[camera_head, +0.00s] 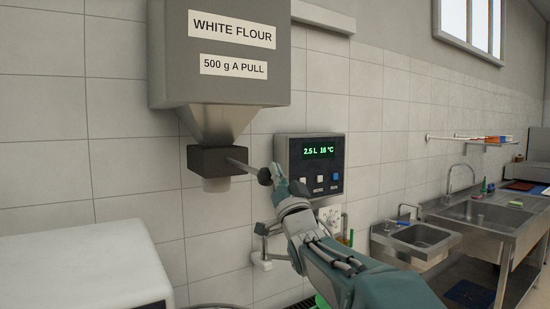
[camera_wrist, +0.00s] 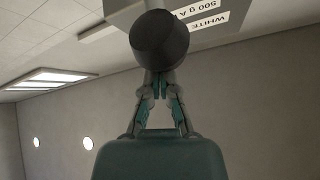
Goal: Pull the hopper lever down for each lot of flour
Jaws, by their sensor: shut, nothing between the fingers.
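The flour hopper (camera_head: 220,60) is a grey box on the tiled wall, labelled "WHITE FLOUR" and "500 g A PULL". Under its funnel is a dark valve block (camera_head: 213,160) with a pale spout (camera_head: 216,185). The lever (camera_head: 240,165) sticks out from the block to the right and towards me, ending in a dark round knob (camera_head: 265,176). My gripper (camera_head: 281,176) is shut and empty, right beside the knob. In the wrist view the knob (camera_wrist: 159,40) hides the fingertips in part, above my gripper (camera_wrist: 160,85). I cannot tell whether they touch.
A water panel (camera_head: 311,164) reading "2.5 L 16 °C" is on the wall just behind my gripper. A white-topped unit (camera_head: 80,265) stands at the lower left. Steel sinks (camera_head: 418,238) and a wall shelf (camera_head: 470,139) are at the right. No container shows directly under the spout.

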